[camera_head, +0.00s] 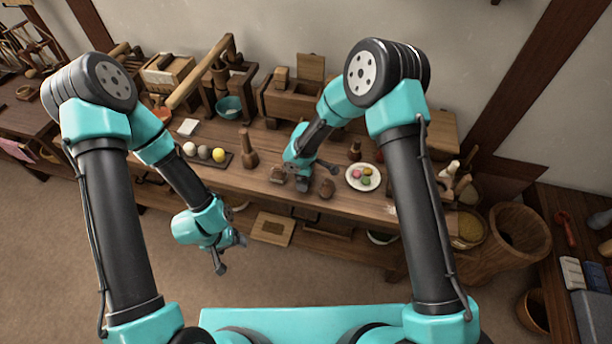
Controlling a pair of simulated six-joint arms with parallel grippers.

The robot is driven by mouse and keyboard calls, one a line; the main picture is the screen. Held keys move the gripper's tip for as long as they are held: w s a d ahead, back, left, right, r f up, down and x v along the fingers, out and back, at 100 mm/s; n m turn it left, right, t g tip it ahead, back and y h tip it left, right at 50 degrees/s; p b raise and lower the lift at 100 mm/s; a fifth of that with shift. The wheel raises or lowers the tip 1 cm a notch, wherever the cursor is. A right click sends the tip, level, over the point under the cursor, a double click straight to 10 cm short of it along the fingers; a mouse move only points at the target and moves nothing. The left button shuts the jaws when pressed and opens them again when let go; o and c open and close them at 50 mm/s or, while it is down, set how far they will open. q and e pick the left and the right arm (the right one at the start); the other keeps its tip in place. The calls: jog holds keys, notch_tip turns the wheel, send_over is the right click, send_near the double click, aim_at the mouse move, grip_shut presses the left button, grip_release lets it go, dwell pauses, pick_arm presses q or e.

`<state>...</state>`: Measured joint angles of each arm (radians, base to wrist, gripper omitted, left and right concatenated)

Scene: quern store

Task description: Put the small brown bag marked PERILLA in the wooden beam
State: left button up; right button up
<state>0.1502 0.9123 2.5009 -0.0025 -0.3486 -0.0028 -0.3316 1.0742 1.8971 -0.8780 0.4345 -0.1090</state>
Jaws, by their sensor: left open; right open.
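Two small brown lumps, perhaps bags, lie near the front of the wooden table; one brown lump (278,174) is left of my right gripper (315,176), the other brown lump (326,189) is just right of it. No marking is legible, so I cannot tell which is PERILLA. My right gripper is open and low over the table between them, apparently holding neither. A long wooden beam (200,72) slants across a wooden frame at the back left of the table. My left gripper (230,252) is open and empty, in front of the table edge.
A white plate (352,184) with coloured pieces stands right of my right gripper. A brown bottle (248,150) and a dark tray (228,161) with round balls stand left. A teal bowl (229,107) and wooden box (290,105) are behind. The left front tabletop is clear.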

jog(key=shift+c, duration=0.3)
jog(key=c, duration=1.1)
jog(key=shift+r, duration=0.1)
jog(key=shift+r, duration=1.8)
jog(key=s, duration=0.5)
jog(key=s+r, duration=0.1)
jog(key=s, duration=1)
jog(key=shift+a+r, duration=0.15)
